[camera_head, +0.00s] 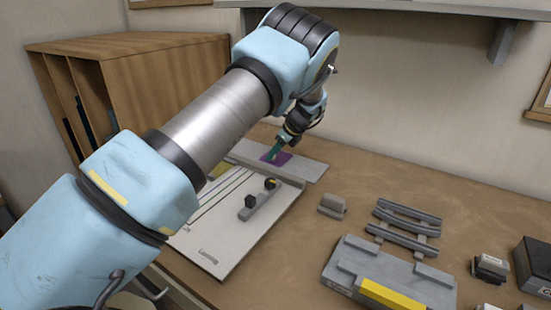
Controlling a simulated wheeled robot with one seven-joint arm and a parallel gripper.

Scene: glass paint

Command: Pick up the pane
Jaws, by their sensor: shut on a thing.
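A small purple pane (283,160) shows at the far end of the white board, over a long grey slab. My gripper (272,155) reaches down from my light blue arm and is shut on the pane at its left part. The green fingers cover some of the pane. I cannot tell whether the pane touches the grey slab or is just above it.
A white board (240,225) with a grey bar (260,201) lies before the grey slab (312,168). To the right are a curved grey rack (405,220), a grey block with a yellow strip (390,275) and small blocks. A wooden cabinet (150,85) stands back left.

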